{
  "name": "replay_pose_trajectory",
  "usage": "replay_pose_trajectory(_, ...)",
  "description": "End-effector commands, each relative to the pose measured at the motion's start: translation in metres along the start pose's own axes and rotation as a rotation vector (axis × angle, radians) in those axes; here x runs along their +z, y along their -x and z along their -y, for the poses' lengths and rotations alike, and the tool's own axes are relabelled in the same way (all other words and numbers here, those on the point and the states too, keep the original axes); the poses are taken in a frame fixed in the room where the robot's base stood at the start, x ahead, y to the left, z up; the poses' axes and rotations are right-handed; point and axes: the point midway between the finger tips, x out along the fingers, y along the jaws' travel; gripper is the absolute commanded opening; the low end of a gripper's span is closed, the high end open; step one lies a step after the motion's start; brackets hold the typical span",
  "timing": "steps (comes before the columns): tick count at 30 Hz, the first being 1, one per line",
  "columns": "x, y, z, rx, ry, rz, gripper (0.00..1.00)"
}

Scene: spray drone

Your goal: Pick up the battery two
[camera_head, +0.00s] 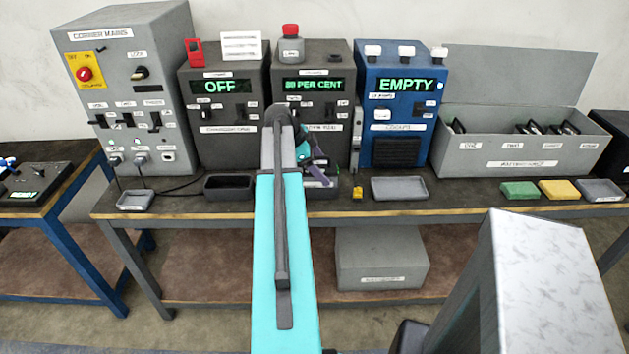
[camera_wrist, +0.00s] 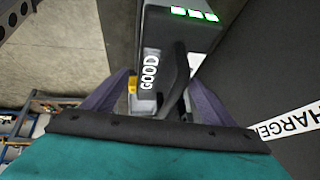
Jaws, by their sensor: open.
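In the wrist view a dark battery (camera_wrist: 172,35) with a white GOOD label, several lit green bars and a dark handle lies ahead of my gripper (camera_wrist: 160,78). The two purple fingers are open, one on each side of the handle; I cannot tell whether they touch it. No number shows on the battery. In the head view my gripper (camera_head: 318,165) is in front of the charger (camera_head: 312,60) with a green PER CENT display. My turquoise arm hides most of that spot, including the battery.
A charger reading OFF (camera_head: 225,120) stands left of it, and a blue unit reading EMPTY (camera_head: 402,100) right. An open grey battery box (camera_head: 520,155) is farther right. Small trays and a yellow item (camera_head: 357,193) lie along the bench front. A pale block (camera_head: 550,290) stands nearby at lower right.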

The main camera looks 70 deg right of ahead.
Motion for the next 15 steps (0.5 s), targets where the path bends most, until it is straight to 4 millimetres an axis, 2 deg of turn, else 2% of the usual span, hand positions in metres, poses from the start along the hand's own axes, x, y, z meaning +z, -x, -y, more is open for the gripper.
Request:
replay_pose_trajectory(2, -0.0002, 0.0000, 0.0000, 0.000, 0.000, 0.000, 0.75)
replay_pose_trajectory(15, -0.0002, -0.0005, -0.0010, 0.003, 0.000, 0.000, 0.01)
